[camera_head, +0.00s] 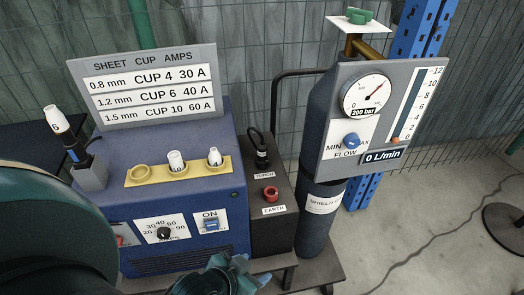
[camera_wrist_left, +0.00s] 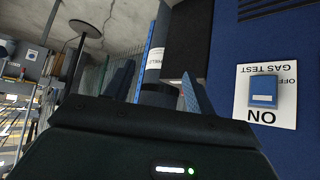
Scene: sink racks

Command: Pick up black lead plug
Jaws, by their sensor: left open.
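The black lead plug (camera_head: 262,157) stands upright at the TORCH label on the dark box, with a black cable looping up behind it. A red EARTH socket (camera_head: 270,192) sits just below it on the same box. My left gripper (camera_head: 228,264) is low in the head view, in front of the blue machine, below and left of the plug and apart from it. In the left wrist view its two fingers (camera_wrist_left: 156,88) are spread with nothing between them. The plug cannot be made out in that view. My right gripper is not in view.
The blue machine (camera_head: 190,225) has a yellow strip (camera_head: 150,181) holding white cups, and a GAS TEST switch (camera_wrist_left: 263,92) near my left gripper. A dark gas cylinder (camera_head: 314,228) with a gauge panel (camera_head: 340,165) stands right of the box. Open floor lies farther right.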

